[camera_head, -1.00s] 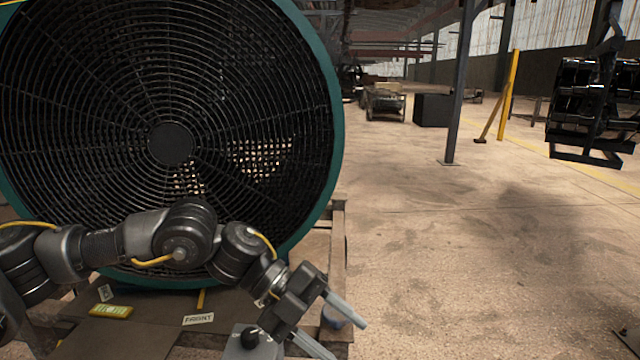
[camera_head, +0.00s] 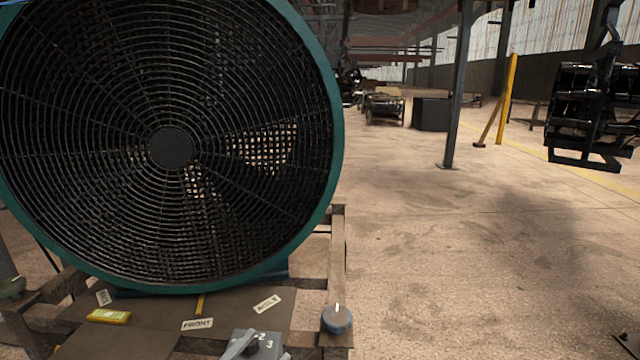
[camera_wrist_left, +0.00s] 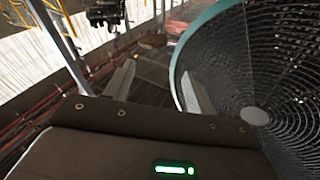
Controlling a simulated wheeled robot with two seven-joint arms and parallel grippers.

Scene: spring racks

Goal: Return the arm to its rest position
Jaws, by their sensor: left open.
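My left gripper is mostly below the bottom edge of the head view; only what look like its pale fingertips (camera_head: 262,353) show there, by the grey box with a dark knob (camera_head: 264,341). In the left wrist view the two pale fingers (camera_wrist_left: 158,88) stand apart with nothing between them. The big fan (camera_head: 172,148), with a black grille and teal rim, stands in front of me. It also shows at the right of the left wrist view (camera_wrist_left: 255,116). The rest of my left arm is out of the head view. My right gripper is not in view.
A brown board (camera_head: 115,345) under the fan carries a "FRONT" label (camera_head: 197,324) and a yellow level (camera_head: 109,316). A blue knob (camera_head: 337,319) sits on the frame's right corner. A dark post (camera_head: 456,90) stands behind.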

